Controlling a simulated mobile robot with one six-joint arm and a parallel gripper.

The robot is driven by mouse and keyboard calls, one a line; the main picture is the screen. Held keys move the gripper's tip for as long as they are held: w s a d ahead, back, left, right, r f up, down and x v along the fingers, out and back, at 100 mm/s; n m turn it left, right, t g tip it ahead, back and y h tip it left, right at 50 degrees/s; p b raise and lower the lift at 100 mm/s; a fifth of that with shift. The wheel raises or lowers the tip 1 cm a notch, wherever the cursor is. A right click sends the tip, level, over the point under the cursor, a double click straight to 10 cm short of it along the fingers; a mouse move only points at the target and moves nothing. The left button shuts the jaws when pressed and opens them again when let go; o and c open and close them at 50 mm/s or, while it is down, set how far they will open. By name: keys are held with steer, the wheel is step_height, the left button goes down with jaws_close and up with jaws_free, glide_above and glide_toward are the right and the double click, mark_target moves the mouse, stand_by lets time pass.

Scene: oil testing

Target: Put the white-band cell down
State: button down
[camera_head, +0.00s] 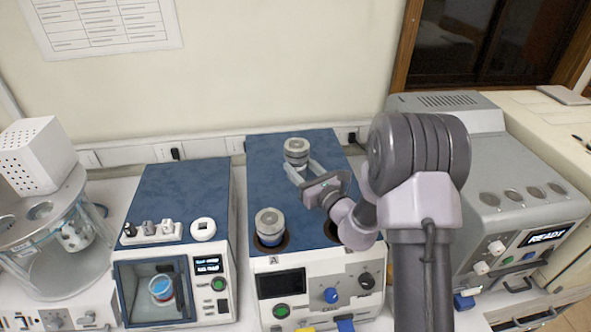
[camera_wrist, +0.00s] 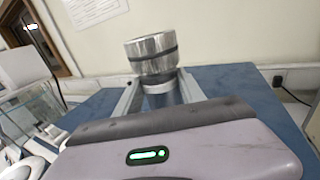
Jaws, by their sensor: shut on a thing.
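The held cell (camera_head: 297,150) is a metal cylinder with a wide ribbed cap, over the back of the middle machine's blue top. It also shows in the wrist view (camera_wrist: 153,57), with a dark ring and a pale grey part below the cap. My gripper (camera_head: 302,171) is shut on the cell's lower body, one finger on each side. The cell looks roughly upright. I cannot tell whether its base touches the blue top. A second cell (camera_head: 270,221) with a blue lower part stands in the machine's left well. The right well (camera_head: 332,231) is partly hidden by my arm.
The middle machine (camera_head: 305,262) has a dark screen and knobs in front. A smaller blue-topped unit (camera_head: 185,186) stands left, a glass-sided apparatus (camera_head: 66,240) farther left. A grey machine (camera_head: 495,165) reading READY stands right. The wall is close behind. Blue surface around the held cell is clear.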

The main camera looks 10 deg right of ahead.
steer(key=shift+x, duration=1.2)
steer(key=shift+w+a+f, duration=0.1)
steer(key=shift+w+f, duration=0.05)
steer(key=shift+f, duration=0.25)
step_height(320, 180, down, 3)
steer(key=shift+r, duration=0.1)
steer(key=shift+f, duration=0.25)
steer(key=c, duration=0.7)
jaws_free()
